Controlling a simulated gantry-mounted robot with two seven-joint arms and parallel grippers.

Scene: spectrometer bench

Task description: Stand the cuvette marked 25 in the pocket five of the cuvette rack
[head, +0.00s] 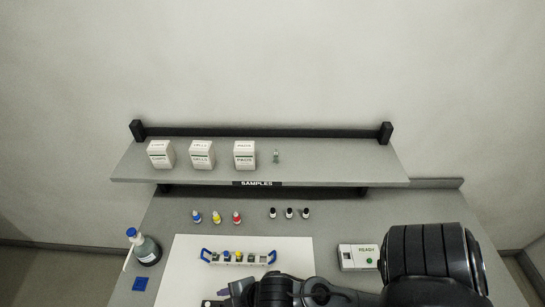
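The cuvette rack (262,260) is a pale strip with blue end handles, lying on the white mat. Several small pieces with dark, blue and yellow tops stand in it; I cannot tell which pocket is which. A small clear greenish piece (276,157), perhaps a cuvette, stands on the shelf right of the white boxes. No number 25 can be read anywhere. My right arm comes in from the lower right, and its gripper end (236,290) is at the bottom edge, in front of the rack. Its fingers are not clear. My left gripper is not in view.
White boxes (202,155) stand on the shelf marked SAMPLES (330,172). Blue, yellow and red-capped bottles (217,217) and black-capped bottles (289,213) stand below it.

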